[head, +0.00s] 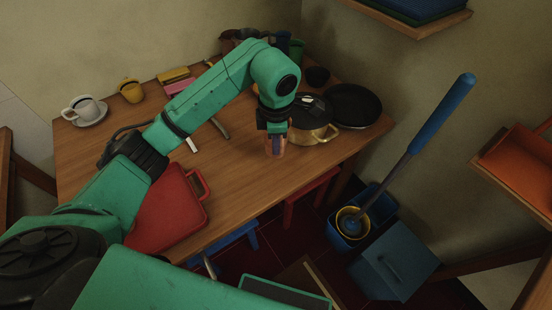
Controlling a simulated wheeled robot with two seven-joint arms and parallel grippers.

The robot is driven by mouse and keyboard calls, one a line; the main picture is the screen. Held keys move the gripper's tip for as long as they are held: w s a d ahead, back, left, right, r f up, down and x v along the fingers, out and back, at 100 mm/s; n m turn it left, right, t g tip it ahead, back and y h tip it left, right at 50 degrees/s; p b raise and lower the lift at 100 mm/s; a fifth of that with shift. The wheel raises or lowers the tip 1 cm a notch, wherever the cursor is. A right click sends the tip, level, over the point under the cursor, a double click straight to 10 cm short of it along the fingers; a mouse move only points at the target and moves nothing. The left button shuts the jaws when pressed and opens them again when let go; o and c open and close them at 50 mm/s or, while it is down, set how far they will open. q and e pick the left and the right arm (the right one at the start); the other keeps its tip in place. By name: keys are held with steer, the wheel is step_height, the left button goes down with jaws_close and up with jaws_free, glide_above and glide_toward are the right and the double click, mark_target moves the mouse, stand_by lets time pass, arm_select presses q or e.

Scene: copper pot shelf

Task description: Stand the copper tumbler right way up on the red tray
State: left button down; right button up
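The copper tumbler (282,151) is at the right part of the wooden table, below my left gripper (275,141). The gripper points down, and a dark finger lies across the front of the tumbler, with copper showing on both sides of it. The far finger is hidden, so I cannot tell whether the grip is closed. Which way up the tumbler stands and whether it touches the table are also unclear. The red tray (168,222), with a raised handle, lies at the table's front left edge, partly behind my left arm. My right gripper is out of view.
A lidded brass pot (316,136) stands just right of the gripper, with a black pan (353,104) beyond it. A white cup on a saucer (89,118) and a yellow mug (131,90) are at the back left. Bare tabletop lies between tray and tumbler.

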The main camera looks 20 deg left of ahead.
arm_select(q)
step_height(320, 180, down, 6)
steer(key=shift+s+r+p, duration=0.1)
steer(key=shift+p, duration=0.2)
steer(key=shift+f, duration=0.45)
steer(key=c, duration=1.1)
jaws_free()
steer(key=shift+r, duration=0.1)
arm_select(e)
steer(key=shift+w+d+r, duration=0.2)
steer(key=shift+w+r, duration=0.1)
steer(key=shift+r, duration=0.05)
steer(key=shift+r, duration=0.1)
arm_select(q)
steer(key=shift+r, duration=0.25)
steer(key=r, duration=0.4)
steer(key=r+b, duration=0.1)
steer(key=r, duration=0.6)
steer(key=shift+s+d+r, duration=0.2)
steer(key=shift+s+r, duration=0.15)
steer(key=shift+s, duration=0.05)
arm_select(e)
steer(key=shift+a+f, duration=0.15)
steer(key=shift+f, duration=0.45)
